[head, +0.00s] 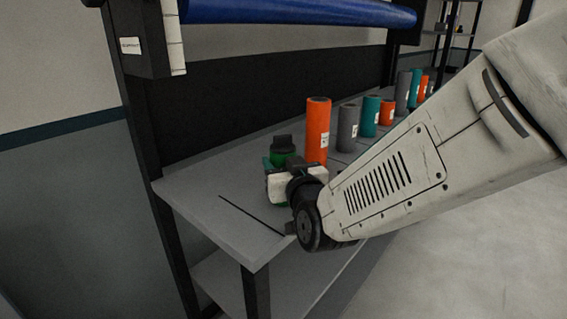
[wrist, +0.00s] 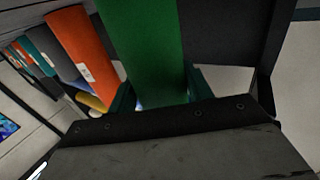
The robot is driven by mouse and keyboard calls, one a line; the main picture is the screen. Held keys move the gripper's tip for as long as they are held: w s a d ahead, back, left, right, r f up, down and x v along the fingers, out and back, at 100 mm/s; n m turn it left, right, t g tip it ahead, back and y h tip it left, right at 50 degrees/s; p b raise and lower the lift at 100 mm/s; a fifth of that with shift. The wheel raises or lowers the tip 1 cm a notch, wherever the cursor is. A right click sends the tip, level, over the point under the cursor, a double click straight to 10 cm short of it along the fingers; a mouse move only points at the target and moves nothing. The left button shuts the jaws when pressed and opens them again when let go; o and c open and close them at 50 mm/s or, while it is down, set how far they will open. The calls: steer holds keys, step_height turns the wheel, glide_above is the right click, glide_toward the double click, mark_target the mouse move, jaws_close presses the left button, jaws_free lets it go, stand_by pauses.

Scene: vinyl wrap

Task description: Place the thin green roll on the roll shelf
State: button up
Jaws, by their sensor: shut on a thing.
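The thin green roll (head: 282,147) is mostly hidden behind my gripper in the head view, with its upper part showing. In the wrist view the green roll (wrist: 148,45) stands between the fingers. My gripper (head: 287,178) is shut on the green roll at the near left part of the grey roll shelf (head: 215,208). The roll looks upright. I cannot tell whether its bottom touches the shelf.
A tall orange roll (head: 317,130) stands just right of the green roll. Beyond it stand a grey roll (head: 348,128), a teal roll (head: 370,115) and several more. A blue roll (head: 300,12) hangs above. The shelf's left end is clear.

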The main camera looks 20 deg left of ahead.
steer(key=o, duration=1.1)
steer(key=shift+f, duration=0.15)
steer(key=shift+c, duration=0.2)
steer(key=shift+r, duration=0.2)
steer(key=v, duration=1.2)
